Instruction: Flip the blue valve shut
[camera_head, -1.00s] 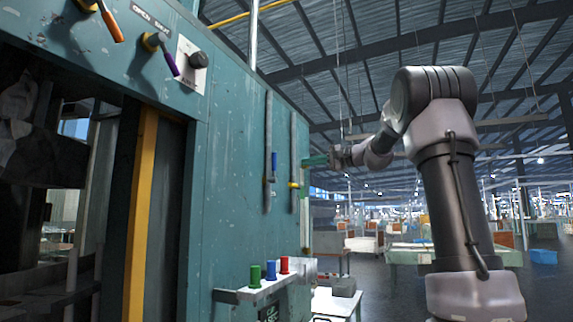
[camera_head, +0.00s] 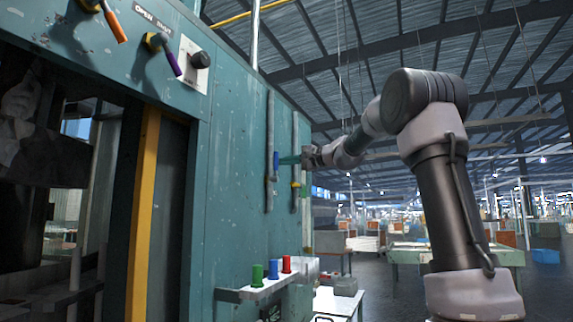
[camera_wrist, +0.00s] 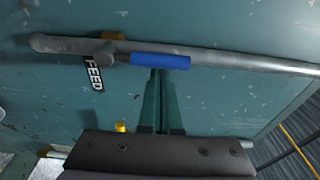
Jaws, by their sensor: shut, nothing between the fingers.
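The blue valve handle (camera_head: 276,160) is on the left of two upright grey pipes on the teal cabinet wall. In the wrist view the blue handle (camera_wrist: 160,61) lies along its grey pipe (camera_wrist: 225,61), parallel to it, beside a FEED label (camera_wrist: 93,74). My gripper (camera_head: 282,161) is at the handle from the right side in the head view.
A second pipe (camera_head: 295,135) with a yellow handle (camera_head: 296,185) stands right of the blue one, close to my fingers. A shelf (camera_head: 250,293) with green, blue and red cylinders juts out below. Orange and purple levers and a black knob are at upper left.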

